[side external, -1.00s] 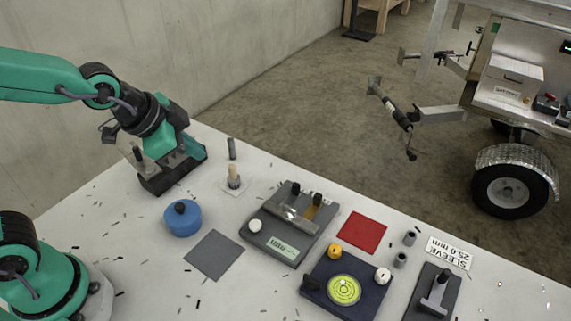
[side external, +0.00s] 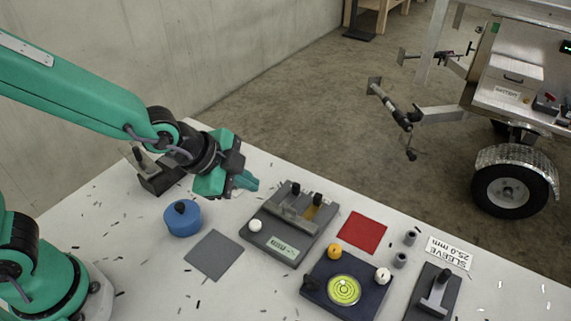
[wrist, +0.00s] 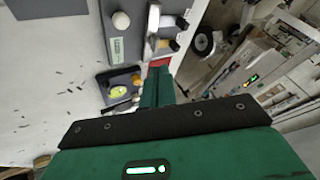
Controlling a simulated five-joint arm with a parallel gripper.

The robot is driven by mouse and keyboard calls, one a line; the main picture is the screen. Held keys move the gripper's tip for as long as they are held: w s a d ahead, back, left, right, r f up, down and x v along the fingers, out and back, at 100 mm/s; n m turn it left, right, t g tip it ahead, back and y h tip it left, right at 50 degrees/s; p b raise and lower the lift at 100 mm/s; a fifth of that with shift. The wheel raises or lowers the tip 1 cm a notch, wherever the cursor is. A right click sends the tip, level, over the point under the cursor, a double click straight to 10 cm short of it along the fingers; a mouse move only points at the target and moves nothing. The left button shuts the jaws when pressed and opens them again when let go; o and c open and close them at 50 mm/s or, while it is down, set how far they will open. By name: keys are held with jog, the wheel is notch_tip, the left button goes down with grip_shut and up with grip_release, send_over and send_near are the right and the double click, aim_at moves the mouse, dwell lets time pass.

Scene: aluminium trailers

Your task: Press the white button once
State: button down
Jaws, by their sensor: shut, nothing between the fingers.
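A round white button (side external: 255,225) sits on the left corner of a grey device (side external: 277,239) with a small display and black-topped posts. In the wrist view the white button (wrist: 121,20) shows near the top, on the same grey device. A second white knob (side external: 382,275) sits on a dark blue device (side external: 315,291) that also carries a yellow knob and a round yellow-green dial. My gripper (side external: 250,183) is shut and empty, above the table, up and left of the grey device in the side view, apart from the white button.
A blue round container (side external: 183,219) and a grey square mat (side external: 214,256) lie left of the grey device. A red mat (side external: 362,233), small grey sleeves (side external: 400,260) and another grey fixture (side external: 434,292) stand to the right. The table between the mat and its front edge is mostly clear.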

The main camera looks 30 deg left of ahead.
jog(key=shift+f, duration=0.1)
send_near(259, 221)
jog(key=shift+w+d+r+x, duration=0.1)
jog(key=shift+w+r+x, duration=0.05)
jog(key=shift+x, duration=0.75)
jog(key=shift+w+d+r+x, duration=0.1)
jog(key=shift+w+x, duration=0.05)
jog(key=shift+x, duration=0.75)
jog(key=shift+w+d+r+x, duration=0.1)
jog(key=shift+r+x, duration=0.05)
jog(key=shift+x, duration=0.75)
jog(key=shift+f, duration=1.3)
dwell(1.8)
jog(key=shift+r, duration=1.25)
